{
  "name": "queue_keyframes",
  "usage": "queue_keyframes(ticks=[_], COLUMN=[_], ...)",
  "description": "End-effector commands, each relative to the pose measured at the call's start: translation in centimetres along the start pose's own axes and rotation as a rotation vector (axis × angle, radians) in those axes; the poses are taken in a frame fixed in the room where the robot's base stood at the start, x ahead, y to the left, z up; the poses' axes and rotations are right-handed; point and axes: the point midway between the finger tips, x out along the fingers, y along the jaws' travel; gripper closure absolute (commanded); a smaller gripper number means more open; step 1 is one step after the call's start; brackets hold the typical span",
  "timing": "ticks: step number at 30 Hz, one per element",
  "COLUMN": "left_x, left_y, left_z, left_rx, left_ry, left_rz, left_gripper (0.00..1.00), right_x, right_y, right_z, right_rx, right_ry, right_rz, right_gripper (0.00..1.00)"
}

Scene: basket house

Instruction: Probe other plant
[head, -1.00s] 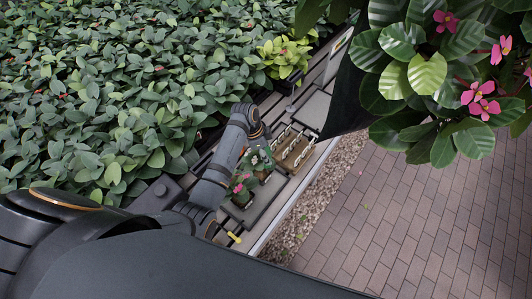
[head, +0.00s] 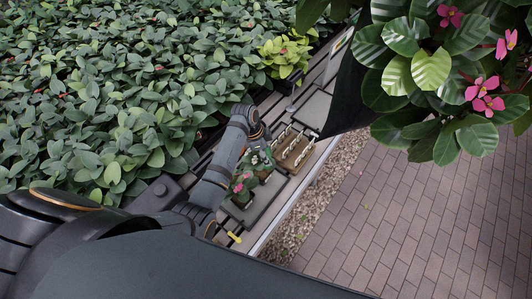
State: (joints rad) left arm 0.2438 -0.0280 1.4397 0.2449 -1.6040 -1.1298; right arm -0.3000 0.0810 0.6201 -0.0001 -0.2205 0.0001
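Two small potted plants stand on the grey bench top. The nearer plant (head: 242,186) has green leaves and pink flowers in a dark pot. The other plant (head: 263,172) stands just behind it in a brown pot, its leaves partly covered. My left arm reaches in from the left and bends over the bench. Its end, with the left gripper (head: 266,151), is small and dark above the farther plant. I cannot make out its fingers or whether it touches the leaves. My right gripper is not in view.
A wooden crate (head: 294,150) with several white-topped upright items stands behind the plants. A small yellow object (head: 234,237) lies at the bench's near end. Dense hedge (head: 90,90) fills the left. Pink-flowered foliage (head: 440,70) hangs upper right over brick paving (head: 430,220).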

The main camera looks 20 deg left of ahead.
Motion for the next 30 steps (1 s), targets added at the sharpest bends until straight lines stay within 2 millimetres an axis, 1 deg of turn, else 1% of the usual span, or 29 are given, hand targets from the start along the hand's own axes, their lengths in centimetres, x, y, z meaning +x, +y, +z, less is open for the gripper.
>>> queue_keyframes(ticks=[1, 12, 26, 30], left_x=[0.5, 3.0, 3.2, 3.7], left_y=[0.0, -0.2, -0.2, -0.2], left_z=[0.2, 0.9, 0.9, 1.1], left_rx=[0.000, 0.000, 0.000, 0.000], left_ry=[0.000, 0.000, 0.000, 0.000], left_rz=[0.000, 0.000, -0.001, 0.000], left_gripper=[0.95, 0.95, 0.95, 0.95], right_x=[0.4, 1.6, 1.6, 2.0], right_y=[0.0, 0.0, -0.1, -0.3], right_z=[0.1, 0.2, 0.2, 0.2], right_rx=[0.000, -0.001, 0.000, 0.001], right_ry=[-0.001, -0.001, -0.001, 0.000], right_rz=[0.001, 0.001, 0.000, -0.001], right_gripper=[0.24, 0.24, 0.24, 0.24])
